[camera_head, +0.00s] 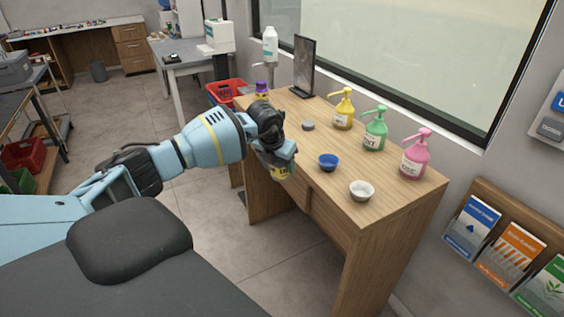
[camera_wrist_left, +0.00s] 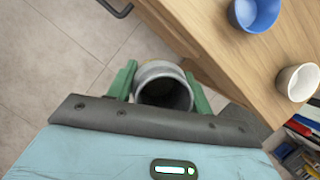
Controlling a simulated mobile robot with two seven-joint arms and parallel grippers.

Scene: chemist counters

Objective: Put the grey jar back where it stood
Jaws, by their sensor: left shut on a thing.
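The grey jar (camera_wrist_left: 160,69) is between the two green fingers of my left gripper (camera_wrist_left: 161,90) in the left wrist view. Its mouth is open and its inside is dark. In the head view my left gripper (camera_head: 281,167) is at the left long edge of the wooden table (camera_head: 345,212), shut on the jar. The jar is mostly hidden there; a small part with a yellow patch (camera_head: 281,173) shows below the gripper. In the left wrist view the jar is over the floor, beside the table edge. My right gripper is in neither view.
Yellow (camera_head: 343,112), green (camera_head: 375,131) and pink (camera_head: 415,158) pump bottles line the window side. A purple-capped jar (camera_head: 262,90) and dark upright panel (camera_head: 304,66) stand at the far end.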

